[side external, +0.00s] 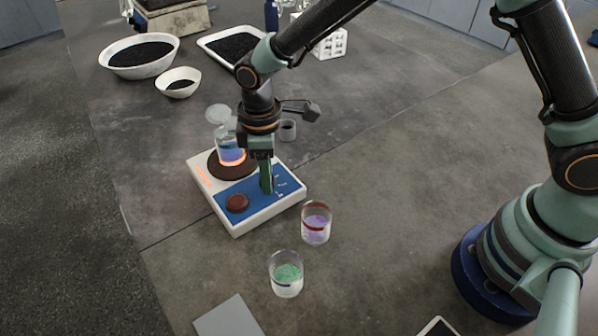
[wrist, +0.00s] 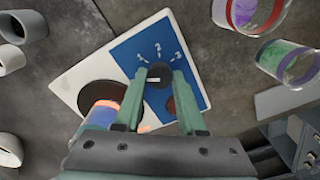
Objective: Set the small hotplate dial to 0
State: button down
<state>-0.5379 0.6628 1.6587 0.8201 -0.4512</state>
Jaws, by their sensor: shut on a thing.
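The hotplate (side external: 262,213) is a white box with a blue panel (wrist: 190,50) and a dark round heating plate (wrist: 98,92). The small dial (wrist: 159,76) is a dark knob on the blue panel, with white numerals fanned around its far side. My gripper (wrist: 159,74) is shut on it, one green finger on each side. A light mark shows on the dial, but its setting is too small to read. In the side view my gripper (side external: 266,190) points down onto the panel and hides the dial. A red-brown knob (side external: 237,203) sits on the same panel, partly hidden by a finger in the wrist view.
A beaker of blue liquid (side external: 230,148) stands on the heating plate, with an orange glow at its base. Beakers with purple (side external: 316,227) and green (side external: 286,276) contents stand close in front.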

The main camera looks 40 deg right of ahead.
jog(key=shift+r+n, duration=0.1)
jog(key=shift+n, duration=0.9)
jog(key=c, duration=0.5)
grip_release()
notch_tip(320, 180, up, 12)
jog(key=shift+r, duration=0.1)
